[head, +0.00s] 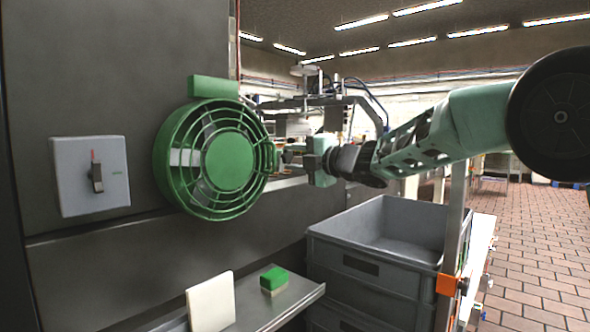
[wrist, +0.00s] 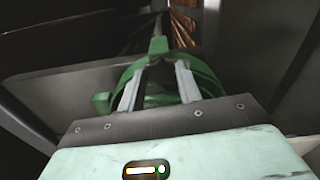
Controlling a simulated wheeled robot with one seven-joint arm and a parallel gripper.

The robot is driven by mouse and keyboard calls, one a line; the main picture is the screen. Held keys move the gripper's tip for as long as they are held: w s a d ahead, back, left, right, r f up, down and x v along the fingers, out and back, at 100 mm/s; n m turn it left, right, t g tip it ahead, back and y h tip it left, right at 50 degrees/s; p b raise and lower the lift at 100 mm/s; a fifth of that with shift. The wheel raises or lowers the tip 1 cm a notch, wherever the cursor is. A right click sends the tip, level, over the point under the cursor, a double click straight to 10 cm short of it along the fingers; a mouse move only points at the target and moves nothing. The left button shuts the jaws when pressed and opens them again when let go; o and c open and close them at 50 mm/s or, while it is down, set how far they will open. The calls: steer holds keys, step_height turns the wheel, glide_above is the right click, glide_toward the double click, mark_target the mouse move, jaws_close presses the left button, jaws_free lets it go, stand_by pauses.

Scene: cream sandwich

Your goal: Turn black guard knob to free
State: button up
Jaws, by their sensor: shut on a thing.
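The round green guard (head: 185,195) stands on the dark grey machine wall, with a green block above it. My gripper (head: 288,154) reaches in from the right and is at the guard's right edge. In the wrist view its two pale fingers (wrist: 158,85) close in on a small dark part in front of the green guard ring (wrist: 205,80). That part seems to be the black guard knob, mostly hidden by the fingers; its turn position cannot be read.
Below are a metal shelf (head: 290,306) with a white board (head: 211,303) and a green-topped block (head: 273,279). Grey crates (head: 365,276) stand under my arm.

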steer(key=shift+f+n+b, duration=0.1)
steer(key=shift+n+b, duration=0.5)
steer(key=shift+n, duration=0.3)
steer(key=shift+a, duration=0.1)
steer(key=o, duration=0.7)
steer(key=v, duration=1.7)
steer(key=shift+s+b, duration=0.2)
steer(key=shift+b, duration=0.25)
